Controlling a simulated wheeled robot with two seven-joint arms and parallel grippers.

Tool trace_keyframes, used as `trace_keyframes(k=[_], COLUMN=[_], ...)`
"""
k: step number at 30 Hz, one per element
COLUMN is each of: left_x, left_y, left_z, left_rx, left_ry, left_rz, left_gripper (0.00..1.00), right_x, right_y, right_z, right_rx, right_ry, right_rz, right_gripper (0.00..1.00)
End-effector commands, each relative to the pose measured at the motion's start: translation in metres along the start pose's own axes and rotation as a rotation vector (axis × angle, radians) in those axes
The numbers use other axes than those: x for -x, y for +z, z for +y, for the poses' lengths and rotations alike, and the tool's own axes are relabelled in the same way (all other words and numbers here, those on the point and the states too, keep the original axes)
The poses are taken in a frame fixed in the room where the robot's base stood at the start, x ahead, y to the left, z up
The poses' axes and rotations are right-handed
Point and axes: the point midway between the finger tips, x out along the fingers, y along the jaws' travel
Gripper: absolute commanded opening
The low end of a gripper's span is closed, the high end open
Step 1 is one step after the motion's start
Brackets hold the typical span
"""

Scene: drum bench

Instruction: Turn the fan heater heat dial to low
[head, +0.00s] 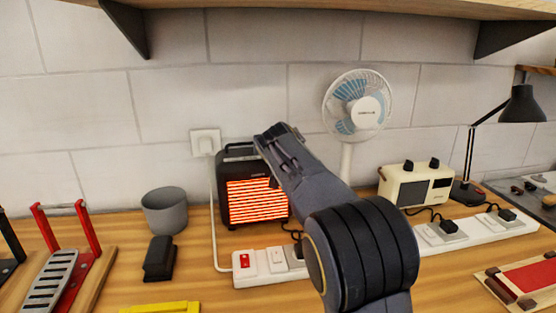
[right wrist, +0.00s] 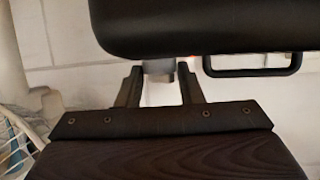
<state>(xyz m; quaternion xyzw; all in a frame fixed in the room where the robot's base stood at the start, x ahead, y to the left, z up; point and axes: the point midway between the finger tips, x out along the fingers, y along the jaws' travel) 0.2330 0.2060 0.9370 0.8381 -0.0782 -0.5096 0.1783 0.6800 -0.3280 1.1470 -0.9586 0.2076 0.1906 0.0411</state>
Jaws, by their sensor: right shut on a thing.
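The fan heater (head: 252,203) is a dark box with a glowing orange-red grille, standing at the back of the bench near the wall. In the right wrist view its dark body (right wrist: 200,30) fills the top, with a handle at the right. My right gripper (head: 274,142) is at the heater's upper right front and covers that corner in the head view. In the right wrist view its fingers (right wrist: 160,75) are closed around a small pale knob, the heat dial (right wrist: 158,67), just at the heater's edge. The dial's markings and setting are hidden. My left gripper is in neither view.
A white desk fan (head: 366,108) stands right of the heater, with a cream radio (head: 415,184) farther right. A power strip (head: 430,240) with a red switch runs in front. A grey cup (head: 164,211) and a black block (head: 159,258) lie left. A shelf overhangs above.

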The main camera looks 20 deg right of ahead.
Motion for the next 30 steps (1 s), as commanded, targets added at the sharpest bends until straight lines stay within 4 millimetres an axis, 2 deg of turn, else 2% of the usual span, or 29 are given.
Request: trace_keyframes(k=[2,13,14,18,26,30], left_x=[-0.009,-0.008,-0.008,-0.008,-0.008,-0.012], left_y=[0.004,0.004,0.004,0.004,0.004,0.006], left_z=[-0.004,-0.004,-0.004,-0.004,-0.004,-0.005], left_rx=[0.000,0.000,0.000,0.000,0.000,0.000], left_ry=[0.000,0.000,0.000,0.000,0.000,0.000], left_rz=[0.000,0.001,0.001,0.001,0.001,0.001], left_gripper=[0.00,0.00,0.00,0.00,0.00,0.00], right_x=[-0.002,0.001,0.001,0.001,0.002,0.011], right_y=[0.005,0.001,0.001,0.001,0.000,0.001], right_z=[-0.002,-0.002,-0.002,-0.002,-0.002,-0.004], right_rx=[-0.012,-0.027,-0.027,-0.026,-0.026,-0.026], right_ry=[0.040,0.062,0.062,0.062,0.060,0.058], right_rz=[-0.002,-0.003,-0.003,-0.002,0.000,0.002], right_gripper=[0.11,0.11,0.37,0.56,0.56,0.56])
